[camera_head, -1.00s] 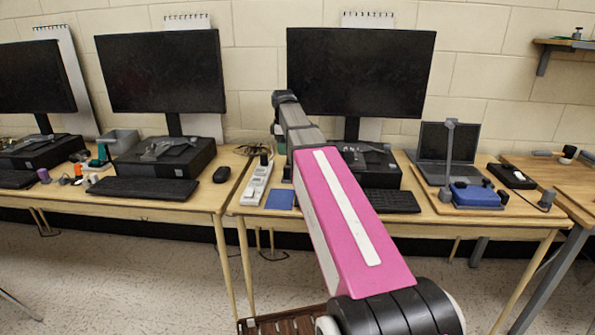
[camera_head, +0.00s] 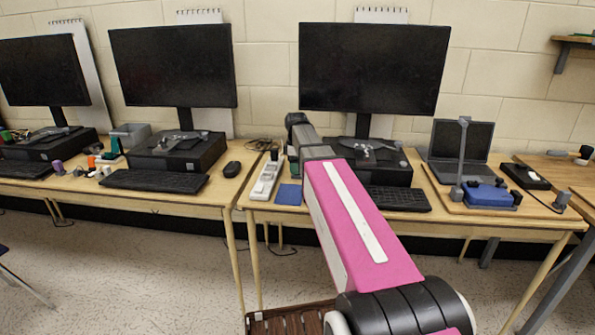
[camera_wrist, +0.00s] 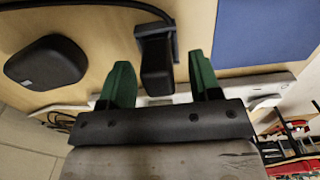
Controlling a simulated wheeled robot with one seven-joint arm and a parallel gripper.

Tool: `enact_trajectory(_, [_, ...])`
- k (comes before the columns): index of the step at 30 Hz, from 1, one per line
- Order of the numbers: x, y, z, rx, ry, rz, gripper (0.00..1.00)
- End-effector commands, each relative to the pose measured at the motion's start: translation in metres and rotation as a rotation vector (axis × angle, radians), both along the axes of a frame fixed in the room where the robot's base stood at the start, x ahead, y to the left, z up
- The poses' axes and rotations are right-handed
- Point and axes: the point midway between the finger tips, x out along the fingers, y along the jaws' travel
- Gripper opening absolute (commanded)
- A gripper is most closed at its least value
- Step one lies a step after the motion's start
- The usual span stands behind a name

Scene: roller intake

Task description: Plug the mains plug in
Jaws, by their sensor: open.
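A black mains plug (camera_wrist: 157,65) with a thick dark cable (camera_wrist: 90,5) shows in the wrist view, over the wooden table top. My gripper (camera_wrist: 160,82) is open, with its two green fingers on either side of the plug in the picture. Gaps show between the plug and both fingers, so it is not gripped. I cannot tell how far down around it the fingers reach. A long white socket strip (camera_head: 265,182) lies on the middle table in the head view, left of a blue pad (camera_head: 289,194). In the head view my arm hides the gripper's fingers and the plug.
A black rounded thing (camera_wrist: 45,62) lies left of the plug in the wrist view. A monitor (camera_head: 373,68) and keyboard (camera_head: 398,199) stand right of the strip. A laptop (camera_head: 460,141) and a blue device (camera_head: 487,194) are farther right. A mouse (camera_head: 232,169) lies on the left table.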

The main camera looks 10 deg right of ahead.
Motion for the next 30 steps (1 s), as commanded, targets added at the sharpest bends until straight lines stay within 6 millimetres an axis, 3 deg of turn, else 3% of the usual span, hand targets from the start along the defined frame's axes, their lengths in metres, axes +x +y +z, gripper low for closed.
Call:
enact_trajectory(3, [0.0002,0.0002,-0.0099,0.0,0.0,0.0,0.57])
enact_trajectory(10, [0.0004,0.0002,-0.0104,0.0,0.0,0.0,0.54])
enact_trajectory(15, [0.0004,0.0002,-0.0102,0.0,0.0,0.0,0.04])
enact_trajectory(30, [0.0006,0.0002,-0.0013,0.0,-0.001,0.0,0.04])
